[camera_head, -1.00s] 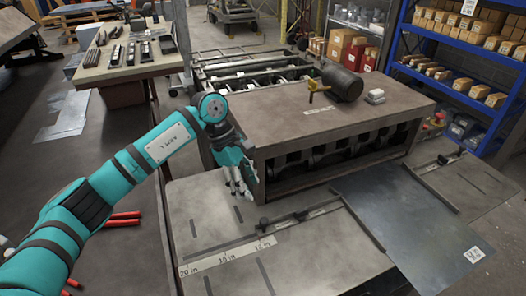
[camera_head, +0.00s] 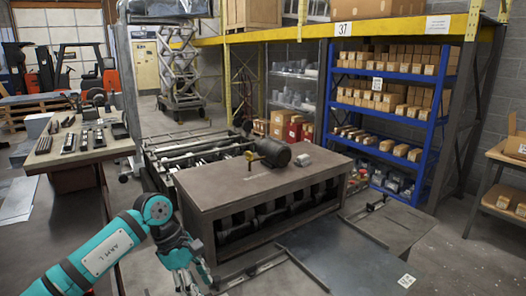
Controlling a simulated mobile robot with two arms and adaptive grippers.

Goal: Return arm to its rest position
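My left arm (camera_head: 115,250), teal with dark joints, comes in from the lower left. My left gripper (camera_head: 192,284) hangs fingers down near the bottom edge, in front of and left of the brown machine housing's near left corner. Nothing is clearly seen in its fingers, and their spacing is too small to judge. My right arm and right gripper are not in view.
The machine housing (camera_head: 215,195) carries a dark cylinder (camera_head: 275,152) with a yellow handle. A metal sheet (camera_head: 335,262) lies before it. A table with dark tools (camera_head: 75,155) stands left; a blue shelf (camera_head: 437,121) with boxes stands behind right.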

